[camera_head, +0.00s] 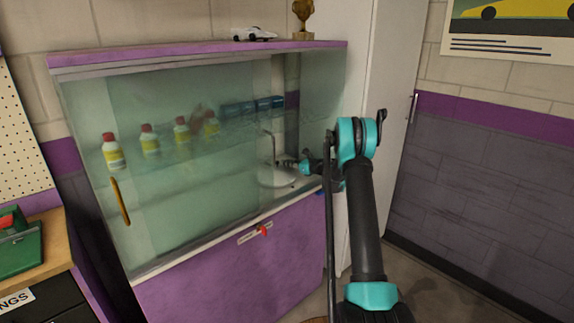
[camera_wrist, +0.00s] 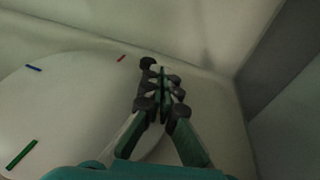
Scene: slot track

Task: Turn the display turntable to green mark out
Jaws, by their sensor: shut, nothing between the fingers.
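The display turntable is a white disc (camera_head: 272,181) on the floor of the glass cabinet, at its right end. In the wrist view the disc (camera_wrist: 75,100) fills the left side. Its green mark (camera_wrist: 22,154) is at lower left, a blue mark (camera_wrist: 33,68) at upper left and a red mark (camera_wrist: 121,58) at the far edge. My gripper (camera_head: 292,164) is inside the cabinet over the disc's right part. In the wrist view my gripper (camera_wrist: 160,72) is shut and empty, beside a dark round knob (camera_wrist: 147,63). I cannot tell whether they touch.
The glass cabinet (camera_head: 220,235) has a purple base, with a red-handled latch (camera_head: 263,230) at its front. Bottles (camera_head: 113,152) and blue boxes (camera_head: 238,108) stand on the shelf above. A cabinet wall (camera_wrist: 285,75) is close right of my gripper. A white locker (camera_head: 385,120) stands right.

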